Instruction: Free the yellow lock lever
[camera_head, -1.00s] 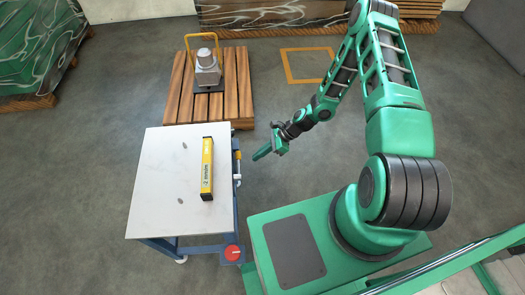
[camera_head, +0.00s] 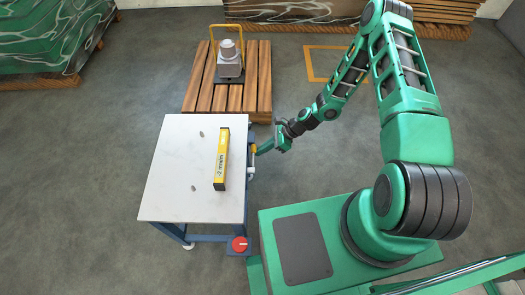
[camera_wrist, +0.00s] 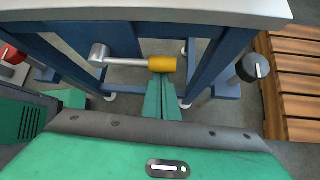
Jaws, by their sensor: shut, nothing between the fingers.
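The lock lever (camera_wrist: 125,61) is a grey rod on a round grey pivot, with a yellow grip (camera_wrist: 162,64) at its right end. It lies roughly level under the tabletop edge in the wrist view. In the head view the yellow grip (camera_head: 253,148) shows small at the table's right side. My gripper (camera_wrist: 168,84) is shut and empty, its fingertips right at the near side of the yellow grip. I cannot tell whether they touch it. In the head view my gripper (camera_head: 262,149) is beside the table's right edge, partly hiding the lever.
The white-topped table (camera_head: 165,200) stands on a blue frame. A yellow bar-shaped thing (camera_head: 221,158) lies on it. A red knob (camera_head: 239,244) is at the near corner; a black knob (camera_wrist: 252,67) is right of the lever. A wooden pallet (camera_head: 264,90) stands behind.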

